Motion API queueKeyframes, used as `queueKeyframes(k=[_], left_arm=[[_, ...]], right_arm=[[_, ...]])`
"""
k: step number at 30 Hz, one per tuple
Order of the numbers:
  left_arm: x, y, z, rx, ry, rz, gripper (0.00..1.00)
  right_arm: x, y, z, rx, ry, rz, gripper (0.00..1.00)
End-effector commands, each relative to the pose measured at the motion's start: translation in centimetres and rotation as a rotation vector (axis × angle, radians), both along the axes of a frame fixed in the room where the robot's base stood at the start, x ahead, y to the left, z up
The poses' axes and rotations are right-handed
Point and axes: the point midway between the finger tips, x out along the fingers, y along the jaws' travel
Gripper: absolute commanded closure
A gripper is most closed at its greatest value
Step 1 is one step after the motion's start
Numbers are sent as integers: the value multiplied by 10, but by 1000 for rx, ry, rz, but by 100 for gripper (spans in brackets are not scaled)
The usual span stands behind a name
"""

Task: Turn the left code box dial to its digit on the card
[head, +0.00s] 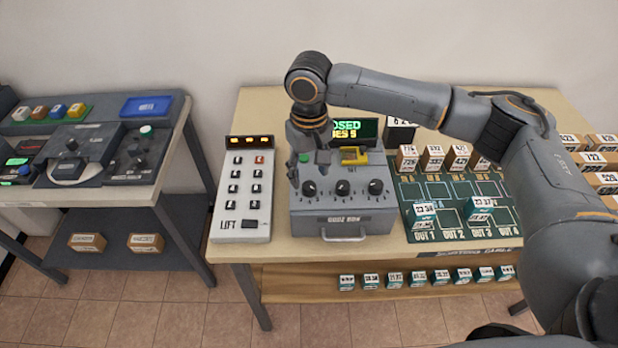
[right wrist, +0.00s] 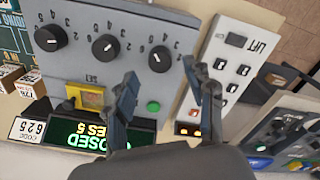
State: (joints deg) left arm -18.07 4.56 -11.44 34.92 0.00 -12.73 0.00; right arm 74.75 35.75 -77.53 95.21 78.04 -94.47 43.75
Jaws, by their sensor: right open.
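The grey code box (head: 340,217) stands on the wooden table with three black dials in a row. The left dial (head: 309,188) is also in the right wrist view (right wrist: 159,59), where the picture is turned and it lies nearest the lift panel. The card (right wrist: 27,128) reads "CODE 625" in the right wrist view; in the head view the arm partly covers it. My right gripper (head: 307,168) is open and empty, over the back left of the box. In the wrist view its fingers (right wrist: 160,75) are spread, with the left dial just beyond their tips. My left gripper is out of view.
A display (head: 352,130) behind the box reads "CLOSED". A green button (right wrist: 153,106) and yellow part (head: 354,156) sit behind the dials. The lift panel (head: 243,188) stands close left; the green sorting board (head: 455,203) with boxes is right.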

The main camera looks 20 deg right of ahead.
Motion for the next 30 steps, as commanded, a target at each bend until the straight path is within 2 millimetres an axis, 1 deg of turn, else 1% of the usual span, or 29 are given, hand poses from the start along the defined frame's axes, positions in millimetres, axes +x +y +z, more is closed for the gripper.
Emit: queueKeyframes(k=[3,6,8,11,18,19,21,23,24,27,30], left_arm=[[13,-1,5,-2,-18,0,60],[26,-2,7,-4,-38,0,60],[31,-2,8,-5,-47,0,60],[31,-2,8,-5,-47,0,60],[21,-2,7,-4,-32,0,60],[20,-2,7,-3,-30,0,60],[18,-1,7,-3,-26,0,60],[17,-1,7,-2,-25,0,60],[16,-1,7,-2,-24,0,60],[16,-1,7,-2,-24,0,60],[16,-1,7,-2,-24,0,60]], right_arm=[[0,0,-19,-1,2,0,46],[0,0,-30,-1,2,0,46],[0,0,-34,0,-1,1,46],[0,0,-38,0,-2,1,46],[0,0,-39,-1,-1,2,46],[0,0,-39,-1,-1,2,48],[0,0,-39,-1,-1,2,63],[0,0,-39,0,-1,2,75],[0,0,-39,0,-1,2,83],[0,0,-39,0,-1,2,100],[0,0,-39,0,-1,3,100]])
